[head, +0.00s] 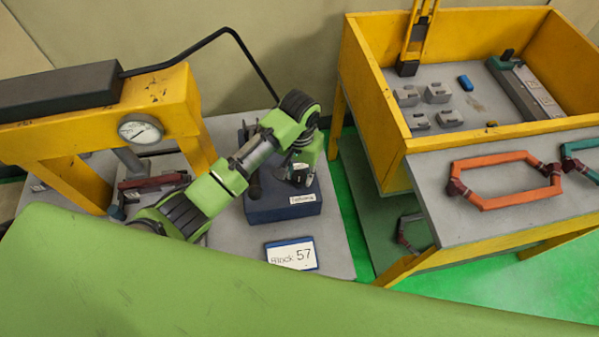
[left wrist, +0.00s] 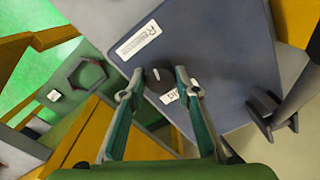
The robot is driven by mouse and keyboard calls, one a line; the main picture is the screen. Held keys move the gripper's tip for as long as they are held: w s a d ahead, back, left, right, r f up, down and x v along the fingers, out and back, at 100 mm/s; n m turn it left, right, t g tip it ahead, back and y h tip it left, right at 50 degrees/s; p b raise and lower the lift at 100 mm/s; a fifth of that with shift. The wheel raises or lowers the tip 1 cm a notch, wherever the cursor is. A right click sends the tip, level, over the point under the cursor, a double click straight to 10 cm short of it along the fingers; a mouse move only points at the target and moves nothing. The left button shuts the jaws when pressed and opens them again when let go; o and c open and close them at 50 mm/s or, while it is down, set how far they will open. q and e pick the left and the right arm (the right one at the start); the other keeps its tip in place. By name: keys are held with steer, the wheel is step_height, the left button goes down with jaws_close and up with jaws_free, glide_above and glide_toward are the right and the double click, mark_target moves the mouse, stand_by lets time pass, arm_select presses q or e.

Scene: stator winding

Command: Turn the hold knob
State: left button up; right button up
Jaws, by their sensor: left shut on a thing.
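The hold knob (left wrist: 159,77) is a dark round knob with a pale mark, on top of a dark blue box (left wrist: 215,50). In the left wrist view it sits between the two green fingers of my left gripper (left wrist: 158,85), which is shut on it. A small white label (left wrist: 170,96) beside the knob is partly covered. In the head view my left gripper (head: 300,168) points down onto the box (head: 283,210), and the knob is hidden there. My right gripper is not in view.
A dark lever (left wrist: 272,112) stands on the box beside the gripper. A yellow press with a gauge (head: 141,128) stands at left. A yellow bin (head: 395,158) and an orange hexagonal frame (head: 505,202) are at right.

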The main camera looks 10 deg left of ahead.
mark_target(300, 174)
arm_select(q)
steer(key=shift+w+r+n, duration=0.15)
steer(key=shift+n, duration=1.55)
steer(key=o, duration=1.1)
steer(key=shift+c, duration=0.2)
step_height(300, 174, up, 12)
steer(key=shift+f, duration=0.1)
